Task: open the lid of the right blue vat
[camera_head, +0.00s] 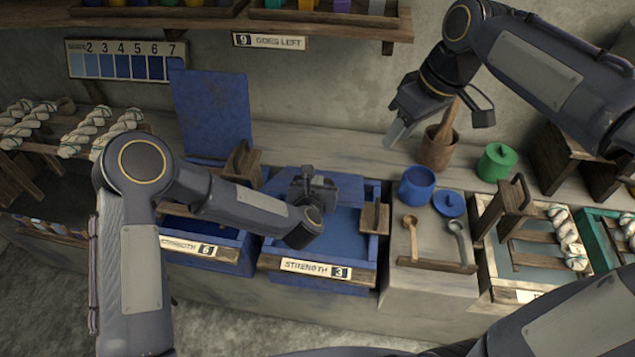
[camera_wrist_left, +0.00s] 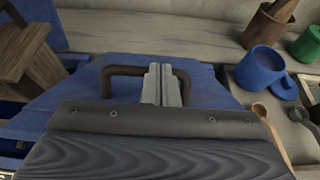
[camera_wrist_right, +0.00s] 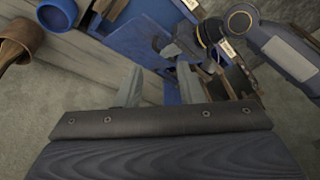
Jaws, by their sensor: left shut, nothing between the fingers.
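The right blue vat (camera_head: 318,281) bears the label STRENGTH 3. Its blue lid (camera_wrist_left: 90,87) with a dark bar handle (camera_wrist_left: 123,71) fills the middle of the left wrist view. In the head view my left gripper (camera_head: 308,172) is over this vat and hides part of it; how far the lid is raised is not clear. My left gripper's fingers (camera_wrist_left: 161,72) are shut and empty, in front of or against the handle; contact cannot be told. My right gripper (camera_head: 440,118) is open and empty, above the bench to the right; its spread fingers show in the right wrist view (camera_wrist_right: 158,82).
The left blue vat (camera_head: 205,255), labelled 6, has a blue panel (camera_head: 213,110) upright behind it. A blue pot (camera_head: 417,187), a wooden cup (camera_head: 437,152), a green pot (camera_head: 496,162) and two ladles (camera_head: 411,240) stand to the right. A shelf (camera_head: 240,25) hangs above.

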